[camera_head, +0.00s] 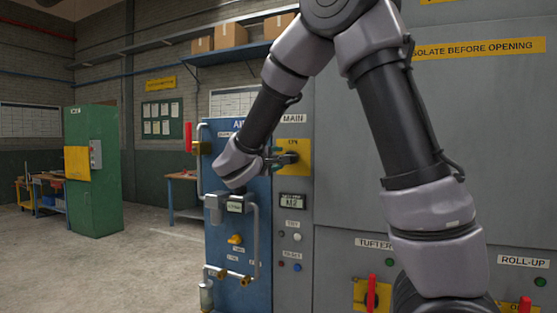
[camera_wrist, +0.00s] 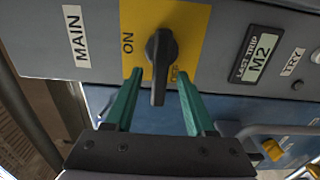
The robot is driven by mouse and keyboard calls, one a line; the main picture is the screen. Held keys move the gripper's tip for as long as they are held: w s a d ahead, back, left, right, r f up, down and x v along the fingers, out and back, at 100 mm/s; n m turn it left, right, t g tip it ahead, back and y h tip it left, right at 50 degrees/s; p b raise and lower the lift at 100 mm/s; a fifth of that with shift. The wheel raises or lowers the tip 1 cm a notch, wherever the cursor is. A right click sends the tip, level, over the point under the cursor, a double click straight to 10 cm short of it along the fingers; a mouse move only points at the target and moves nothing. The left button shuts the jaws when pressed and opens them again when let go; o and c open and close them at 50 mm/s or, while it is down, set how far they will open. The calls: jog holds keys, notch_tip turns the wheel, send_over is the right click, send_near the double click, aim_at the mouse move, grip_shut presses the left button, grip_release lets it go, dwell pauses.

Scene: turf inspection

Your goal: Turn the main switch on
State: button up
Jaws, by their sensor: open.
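The main switch is a black rotary knob (camera_wrist: 159,62) on a yellow plate (camera_wrist: 197,22), below the MAIN label (camera_head: 293,118) in the head view. The wrist view is turned sideways; there the knob's bar runs up and down. ON is printed left of it, and OFF, partly hidden, is at its lower right. The knob also shows in the head view (camera_head: 291,157), partly behind my gripper. My gripper (camera_wrist: 160,76) is open, its two green fingers on either side of the bar's lower part, with gaps visible. I cannot tell how deep the fingertips reach.
Below the switch are a LAST TRIP M2 display (camera_head: 291,201) and small buttons (camera_head: 297,237). A blue panel (camera_head: 225,275) with pipes and a yellow valve stands to the left. TUFTER and ROLL-UP switches are lower right.

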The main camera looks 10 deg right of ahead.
jog(key=shift+w+d, duration=0.35)
jog(key=shift+w, duration=0.1)
grip_shut()
jog(key=shift+d, duration=0.15)
dwell(1.1)
